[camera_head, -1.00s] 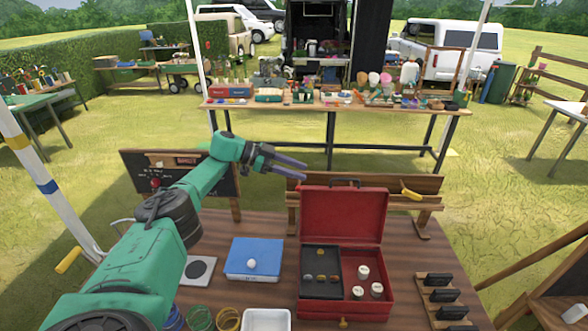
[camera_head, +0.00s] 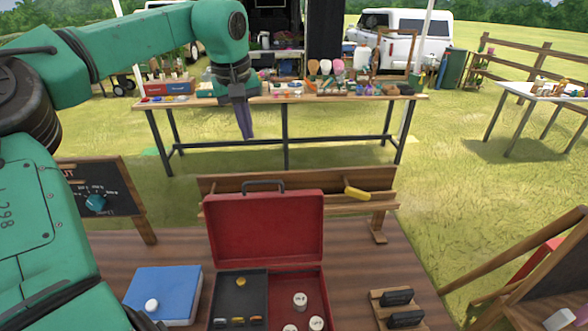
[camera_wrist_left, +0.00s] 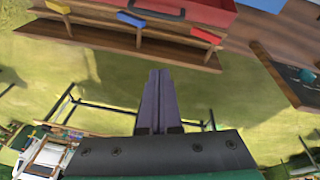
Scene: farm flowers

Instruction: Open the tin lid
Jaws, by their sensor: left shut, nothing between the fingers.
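The red tin (camera_head: 315,283) stands on the wooden table with its lid (camera_head: 266,228) raised upright at the back, handle on top. Its left side holds a dark tray with small coloured pieces, its right side several white round pieces. My left gripper (camera_head: 246,134) is shut and empty, pointing down beyond the lid and above its top edge, apart from it. In the left wrist view my closed fingers (camera_wrist_left: 160,74) hang over grass, and part of the red tin (camera_wrist_left: 205,10) shows at the top. My right gripper is not in view.
A blue box (camera_head: 165,290) with a white egg-like object is left of the tin. A wooden rack (camera_head: 397,307) with dark blocks is at right. A low shelf with a yellow handle (camera_head: 357,193) stands behind the lid. A chalkboard (camera_head: 108,195) is at left.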

